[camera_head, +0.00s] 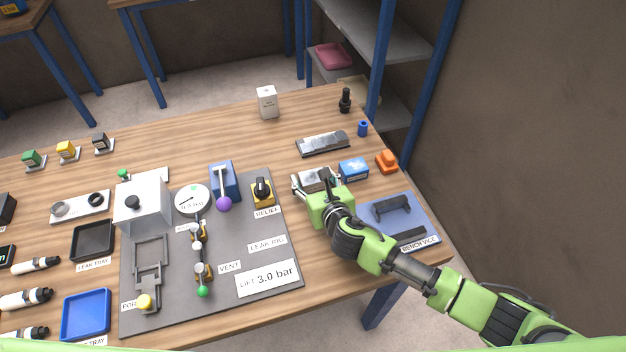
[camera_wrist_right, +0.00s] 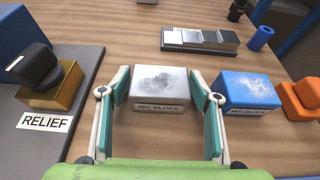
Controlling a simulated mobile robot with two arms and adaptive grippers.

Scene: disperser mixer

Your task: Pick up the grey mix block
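The grey mix block (camera_wrist_right: 160,88) is a small box with a speckled pale top and a front label. It sits on the wooden bench; in the head view it shows partly behind the gripper (camera_head: 314,178). My right gripper (camera_wrist_right: 162,110) is open, its two fingers on either side of the block. The left finger is close to the block's left side and the right finger close to its right side; I cannot tell whether either touches. In the head view the right gripper (camera_head: 313,187) reaches over the block. My left gripper is not in view.
A blue block (camera_wrist_right: 247,92) stands close to the right finger, with an orange part (camera_wrist_right: 302,98) beyond it. A long grey block tray (camera_head: 322,143) lies behind. The RELIEF knob (camera_wrist_right: 42,72) and rig plate are at left. The bench vice (camera_head: 393,211) is at front right.

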